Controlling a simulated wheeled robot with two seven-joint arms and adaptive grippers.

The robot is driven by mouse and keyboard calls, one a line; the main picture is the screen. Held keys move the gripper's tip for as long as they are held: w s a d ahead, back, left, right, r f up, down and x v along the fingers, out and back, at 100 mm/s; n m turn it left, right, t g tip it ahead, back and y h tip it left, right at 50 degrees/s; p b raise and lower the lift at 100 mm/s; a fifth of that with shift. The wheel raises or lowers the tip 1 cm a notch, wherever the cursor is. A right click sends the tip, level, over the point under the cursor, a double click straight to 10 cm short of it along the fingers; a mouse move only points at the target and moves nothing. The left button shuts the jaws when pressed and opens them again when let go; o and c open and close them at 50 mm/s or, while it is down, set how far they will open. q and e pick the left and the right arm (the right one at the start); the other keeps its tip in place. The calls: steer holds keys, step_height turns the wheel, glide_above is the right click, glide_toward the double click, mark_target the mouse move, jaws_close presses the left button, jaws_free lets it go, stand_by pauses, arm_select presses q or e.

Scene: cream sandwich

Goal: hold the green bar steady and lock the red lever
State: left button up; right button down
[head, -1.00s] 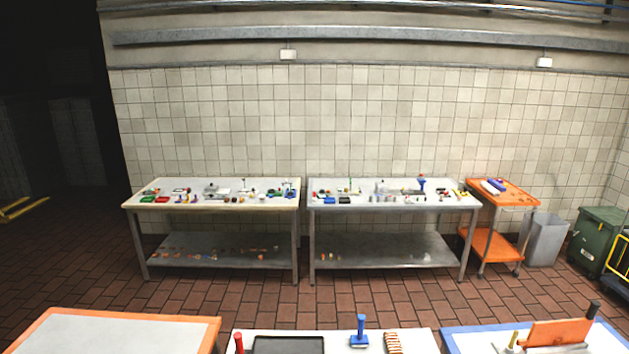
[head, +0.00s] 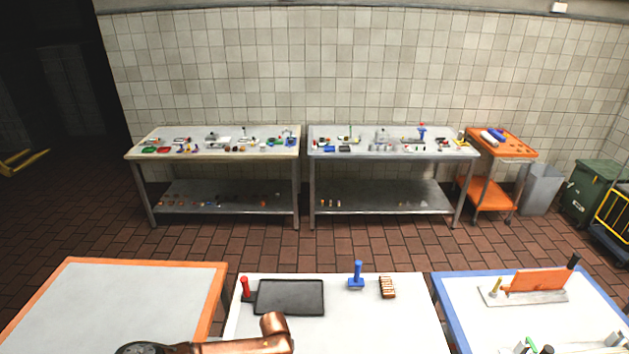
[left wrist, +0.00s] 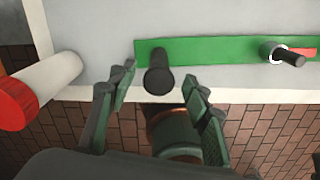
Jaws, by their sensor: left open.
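In the left wrist view a long flat green bar (left wrist: 215,60) lies across a pale surface, with a black knob (left wrist: 158,78) standing on it. My left gripper (left wrist: 158,76) is open, its dark green fingers on either side of the knob; I cannot tell whether they touch it. A red piece (left wrist: 308,53) shows at the bar's right end beside a second black post. At the left is a white cylinder with a red end (left wrist: 15,103). I cannot tell which red part is the lever. My right gripper is in neither view.
The near white table (head: 370,325) holds a black tray (head: 290,283), a red-handled piece (head: 245,288), a blue-handled piece (head: 356,277) and a striped block (head: 387,288). The orange-edged table (head: 120,300) is bare. The blue-edged table (head: 450,310) bears an orange panel (head: 540,281).

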arm_select(q)
steer(key=o, duration=0.6)
steer(key=shift+c, duration=0.2)
